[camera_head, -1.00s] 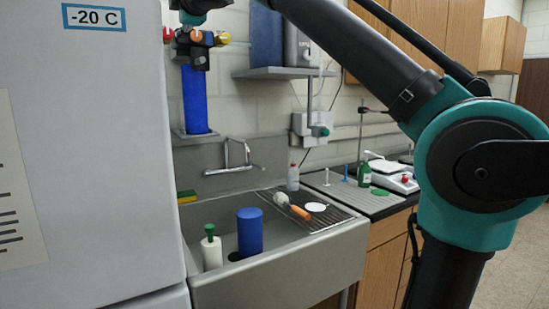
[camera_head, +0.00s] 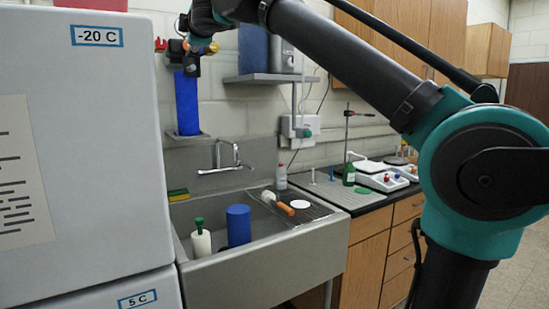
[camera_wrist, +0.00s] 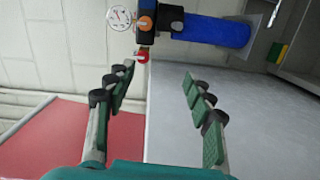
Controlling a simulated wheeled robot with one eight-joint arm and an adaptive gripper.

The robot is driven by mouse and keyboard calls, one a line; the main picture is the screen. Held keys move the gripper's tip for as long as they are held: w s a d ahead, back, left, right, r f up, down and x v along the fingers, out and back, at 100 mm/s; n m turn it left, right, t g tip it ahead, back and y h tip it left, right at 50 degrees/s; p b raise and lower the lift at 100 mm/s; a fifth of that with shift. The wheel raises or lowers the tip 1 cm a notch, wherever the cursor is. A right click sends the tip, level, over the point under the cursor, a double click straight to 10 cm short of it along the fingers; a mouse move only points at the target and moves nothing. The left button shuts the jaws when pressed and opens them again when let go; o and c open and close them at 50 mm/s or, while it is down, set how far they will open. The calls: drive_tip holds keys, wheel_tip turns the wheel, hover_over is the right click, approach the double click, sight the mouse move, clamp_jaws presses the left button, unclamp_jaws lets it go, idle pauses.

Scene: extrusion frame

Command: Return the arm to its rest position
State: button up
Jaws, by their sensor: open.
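My arm (camera_head: 350,50) stretches across the upper part of the head view, from the teal joint at the right to the top left. My gripper (camera_wrist: 155,80) shows in the wrist view with its two green-padded fingers spread apart and nothing between them. Beyond the fingertips are a blue cylinder (camera_wrist: 210,32) with a black fitting, a red knob and a round gauge (camera_wrist: 119,17). In the head view the blue cylinder (camera_head: 187,103) stands on a small wall shelf, just below the end of my arm. The fingers are hard to make out there.
A tall grey freezer (camera_head: 90,160) labelled -20 C fills the left. A sink (camera_head: 260,262) holds a blue cylinder (camera_head: 238,225) and a white bottle with a green top (camera_head: 201,242). A wall shelf (camera_head: 270,78) carries containers. A counter with a scale (camera_head: 384,181) is at the right.

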drive_tip(key=w+d+f+m+h, duration=0.3)
drive_tip(key=w+d+f+m, duration=0.15)
drive_tip(key=d+f, duration=0.4)
drive_tip(key=w+d+f+m+h, duration=0.4)
drive_tip(key=w+d+f, duration=0.15)
drive_tip(key=f, duration=0.55)
drive_tip(key=s+d+f+m+g+h, duration=0.1)
drive_tip(key=d+f+m+g, duration=0.1)
drive_tip(key=d+f, duration=0.6)
drive_tip(key=d+f+m+g+h, duration=0.25)
drive_tip(key=d+f, duration=0.35)
drive_tip(key=f, duration=0.5)
drive_tip(key=s+d+f+m+g, duration=0.1)
drive_tip(key=s+d+f+m, duration=0.2)
drive_tip(key=f, duration=0.4)
drive_tip(key=s+d+f+m+g, duration=0.1)
drive_tip(key=s+d+f, duration=0.2)
drive_tip(key=d+f, duration=0.3)
drive_tip(key=s+d+f+m+g+y, duration=0.1)
drive_tip(key=s+d+f+m+g, duration=0.1)
drive_tip(key=s+f, duration=0.9)
drive_tip(key=s+d+f+m+g+y, duration=0.1)
drive_tip(key=s+d+f+m+g, duration=0.1)
drive_tip(key=s+f, duration=1)
wheel_tip(320, 180, down, 3)
drive_tip(key=shift+d+r+m+g+y, duration=0.15)
drive_tip(key=shift+d+m+g+y, duration=0.15)
drive_tip(key=shift+m+g, duration=0.3)
